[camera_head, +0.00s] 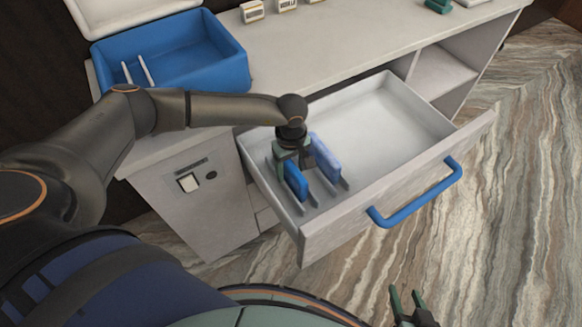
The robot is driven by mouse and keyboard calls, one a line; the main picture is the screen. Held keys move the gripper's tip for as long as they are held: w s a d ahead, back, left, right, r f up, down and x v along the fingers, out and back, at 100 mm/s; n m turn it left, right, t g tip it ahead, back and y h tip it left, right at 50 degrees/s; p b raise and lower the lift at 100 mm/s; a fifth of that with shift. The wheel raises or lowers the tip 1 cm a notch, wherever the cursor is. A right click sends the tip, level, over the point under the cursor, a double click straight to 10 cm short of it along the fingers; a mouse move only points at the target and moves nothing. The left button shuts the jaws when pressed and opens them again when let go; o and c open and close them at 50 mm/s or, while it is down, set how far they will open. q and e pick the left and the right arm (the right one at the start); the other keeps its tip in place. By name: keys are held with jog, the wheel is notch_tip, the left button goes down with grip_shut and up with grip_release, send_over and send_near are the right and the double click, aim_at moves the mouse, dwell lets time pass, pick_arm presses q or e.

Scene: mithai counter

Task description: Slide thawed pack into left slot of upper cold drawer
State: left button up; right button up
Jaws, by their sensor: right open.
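The upper cold drawer (400,120) is pulled open, with its blue handle (415,195) at the front. Upright dividers form slots at its left end. A dark blue pack (296,183) stands upright in the leftmost slot area. A paler blue pack (325,158) stands upright just right of it. My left gripper (292,160) reaches down into the drawer, its fingers at the top of the dark blue pack. Whether they grip it is not clear. My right gripper (410,305) is open and empty at the bottom edge, outside the drawer.
An open blue cooler box (215,85) with white upright pieces inside stands on the counter (330,42) at the left. Small labelled blocks (252,11) sit at the back of the counter. The drawer's right part is empty. Marbled floor lies open at right.

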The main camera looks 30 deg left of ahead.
pick_arm(q)
notch_tip(320, 180, up, 12)
jog(key=shift+r, duration=0.25)
dwell(0.5)
jog(key=shift+s+a, duration=0.1)
jog(key=shift+a, duration=0.05)
